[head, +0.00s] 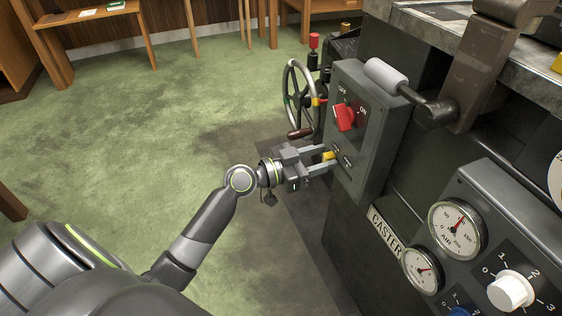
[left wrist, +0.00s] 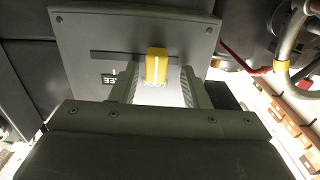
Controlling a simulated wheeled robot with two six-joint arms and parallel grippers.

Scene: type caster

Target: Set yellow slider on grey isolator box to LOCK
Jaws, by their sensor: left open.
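The grey isolator box (head: 368,120) stands on the side of the machine, with a red OFF/ON switch (head: 345,117) on its face. The yellow slider (head: 329,156) sits low on that face. In the left wrist view the yellow slider (left wrist: 157,64) stands in a dark slot in the grey plate (left wrist: 90,28). The LOCK label (left wrist: 158,86) shows just below the slider there, and a partly hidden FREE label (left wrist: 110,79) lies to the left. My left gripper (head: 325,157) is open, its fingers either side of the slider with visible gaps. My right gripper is out of view.
A handwheel (head: 290,97) and a red knob (head: 314,41) are behind the box. A grey-handled lever (head: 386,75) juts out above it. Gauges (head: 457,228) and a white dial (head: 510,290) are at the lower right. The green floor at left is open.

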